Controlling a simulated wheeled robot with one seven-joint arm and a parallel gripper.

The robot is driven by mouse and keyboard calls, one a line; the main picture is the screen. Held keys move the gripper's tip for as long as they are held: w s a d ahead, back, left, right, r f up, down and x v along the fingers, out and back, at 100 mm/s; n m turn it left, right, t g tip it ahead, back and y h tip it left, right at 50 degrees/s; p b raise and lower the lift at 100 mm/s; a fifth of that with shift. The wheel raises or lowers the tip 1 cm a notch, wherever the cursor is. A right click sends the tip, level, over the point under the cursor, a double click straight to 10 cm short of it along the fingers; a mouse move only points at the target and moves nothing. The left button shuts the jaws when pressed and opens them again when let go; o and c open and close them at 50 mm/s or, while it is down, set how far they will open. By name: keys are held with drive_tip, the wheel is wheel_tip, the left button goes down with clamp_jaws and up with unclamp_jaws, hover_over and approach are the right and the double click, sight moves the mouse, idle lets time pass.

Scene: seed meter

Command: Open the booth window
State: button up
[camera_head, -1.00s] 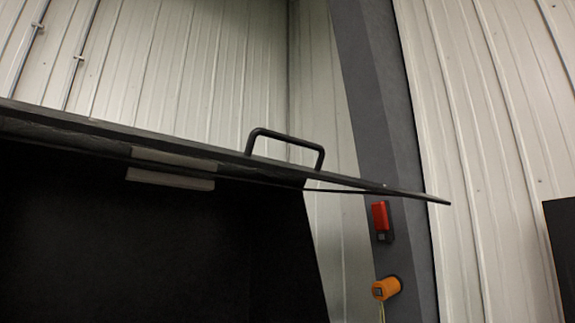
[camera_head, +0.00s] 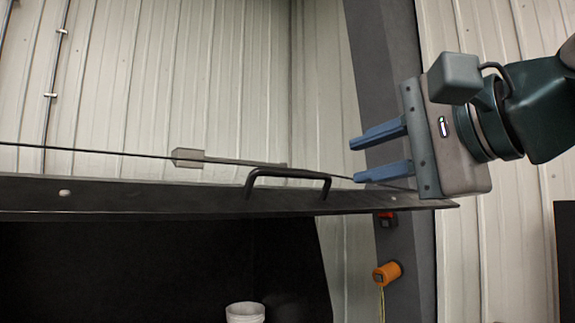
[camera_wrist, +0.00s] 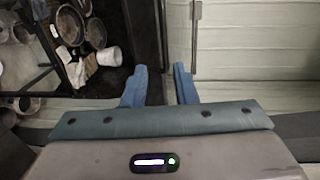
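The booth window shows in the head view as a long dark panel (camera_head: 150,197), seen nearly edge-on across the picture. A black bar handle (camera_head: 288,174) stands on it right of the middle. Below the panel is the dark inside of the booth, open to view. My gripper (camera_head: 382,157) is at the right, its two blue fingers pointing left, level with or slightly above the handle in the picture and apart from it. The fingers are spread with nothing held. The wrist view shows them apart too (camera_wrist: 160,85).
A white bucket (camera_head: 245,312) stands low in the booth opening. A grey post (camera_head: 400,235) carries a red switch (camera_head: 388,219) and an orange fitting (camera_head: 387,273). The wrist view shows several round pots (camera_wrist: 70,25) and a white container (camera_wrist: 110,56) at upper left.

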sight(299, 175)
drive_tip(key=p+x, duration=0.1)
drive_tip(key=x, duration=0.3)
drive_tip(key=p+x, duration=0.1)
drive_tip(key=x, duration=0.4)
drive_tip(key=p+x, duration=0.1)
drive_tip(key=x, duration=0.3)
drive_tip(key=shift+w+a+r, duration=0.2)
drive_tip(key=shift+a+r, duration=0.05)
drive_tip(key=shift+r, duration=0.05)
clamp_jaws()
